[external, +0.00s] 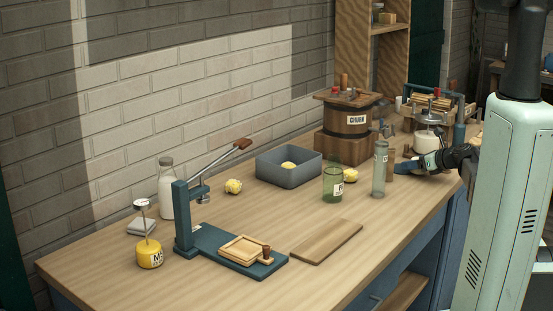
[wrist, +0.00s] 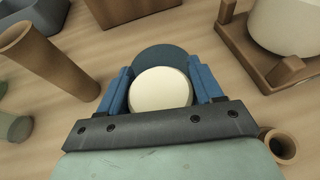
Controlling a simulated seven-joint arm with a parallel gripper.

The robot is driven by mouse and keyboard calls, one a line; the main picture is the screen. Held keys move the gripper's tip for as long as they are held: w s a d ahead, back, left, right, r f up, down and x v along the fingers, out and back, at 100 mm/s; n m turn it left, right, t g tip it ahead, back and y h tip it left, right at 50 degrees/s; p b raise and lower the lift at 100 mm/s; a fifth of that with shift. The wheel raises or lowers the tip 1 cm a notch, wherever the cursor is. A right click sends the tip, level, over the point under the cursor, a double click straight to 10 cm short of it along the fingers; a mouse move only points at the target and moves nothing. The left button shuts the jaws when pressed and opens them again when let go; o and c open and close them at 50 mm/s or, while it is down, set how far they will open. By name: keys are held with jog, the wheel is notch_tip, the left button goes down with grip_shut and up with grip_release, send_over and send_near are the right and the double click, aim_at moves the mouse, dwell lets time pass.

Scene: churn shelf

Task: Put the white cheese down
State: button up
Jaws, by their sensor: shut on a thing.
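The white cheese (wrist: 160,90) is a pale round block between the blue fingers of my gripper (wrist: 161,76) in the wrist view. The fingers are closed against its two sides. A dark teal disc (wrist: 160,55) shows just beyond and under the cheese; I cannot tell whether the cheese touches it. In the external view my gripper (external: 428,162) is low over the right back part of the table, and the disc (external: 408,169) shows beside it. The cheese is mostly hidden there by the fingers.
A wooden cup (wrist: 52,62) stands left of my gripper, another (wrist: 280,145) to its right. A white cylinder on a wooden stand (wrist: 285,22) is close at upper right. The churn (external: 346,118), glass jars (external: 380,168) and grey bin (external: 289,170) stand further left.

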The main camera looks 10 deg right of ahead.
jog(key=shift+f, duration=0.35)
jog(key=o, duration=1.1)
jog(key=shift+r, duration=0.1)
jog(key=shift+r, duration=0.25)
jog(key=v, duration=1.2)
